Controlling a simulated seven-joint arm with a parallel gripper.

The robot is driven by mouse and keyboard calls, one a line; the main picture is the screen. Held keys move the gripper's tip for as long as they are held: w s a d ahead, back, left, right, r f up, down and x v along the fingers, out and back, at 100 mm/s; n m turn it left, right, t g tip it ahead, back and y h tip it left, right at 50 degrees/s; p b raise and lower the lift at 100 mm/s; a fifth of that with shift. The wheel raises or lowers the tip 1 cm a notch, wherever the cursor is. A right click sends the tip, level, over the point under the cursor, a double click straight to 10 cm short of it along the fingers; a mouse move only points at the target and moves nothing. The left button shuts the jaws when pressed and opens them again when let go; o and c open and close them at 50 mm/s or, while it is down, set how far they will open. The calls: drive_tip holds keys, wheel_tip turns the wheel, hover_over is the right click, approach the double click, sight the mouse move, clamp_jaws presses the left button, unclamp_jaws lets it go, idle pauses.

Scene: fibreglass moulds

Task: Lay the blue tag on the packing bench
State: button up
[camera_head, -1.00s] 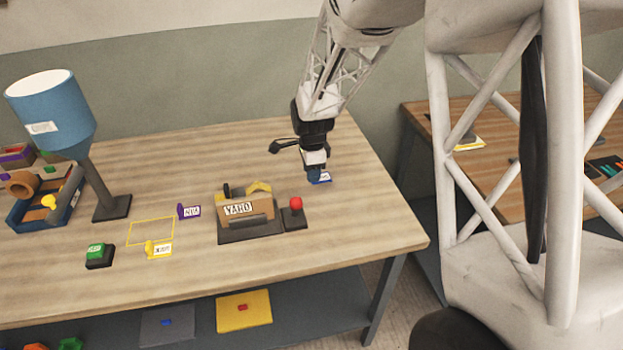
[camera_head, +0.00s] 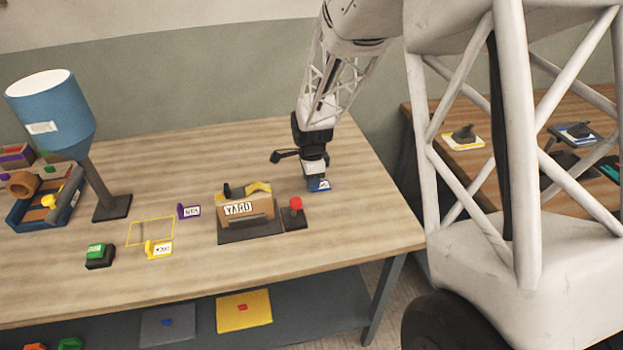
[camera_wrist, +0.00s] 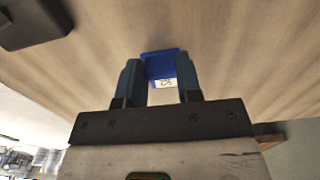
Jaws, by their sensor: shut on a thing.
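The blue tag (camera_head: 323,187) has a white label and is at my gripper's tips, over the far right part of the wooden bench (camera_head: 370,215). In the wrist view the tag (camera_wrist: 160,66) sits between the two blue-grey fingers, label facing the camera. My gripper (camera_head: 316,182) is shut on the tag and points down. The tag is close above or touching the wood; I cannot tell which. Another wooden bench (camera_head: 470,185) stands at the right, partly hidden behind a white lattice frame. I cannot tell which one is called the packing bench.
A YARD block (camera_head: 238,209) and a red-knobbed box (camera_head: 295,212) stand nearest the gripper. Purple (camera_head: 189,211) and yellow (camera_head: 158,249) tags flank a yellow outline (camera_head: 150,232). A green-topped box (camera_head: 99,256) and blue funnel (camera_head: 52,110) are left. Wood right of the gripper is clear.

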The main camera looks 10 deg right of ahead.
drive_tip(key=shift+f, duration=0.15)
drive_tip(key=o, duration=0.9)
drive_tip(key=shift+r, duration=0.2)
wheel_tip(320, 180, up, 12)
idle(0.3)
idle(0.3)
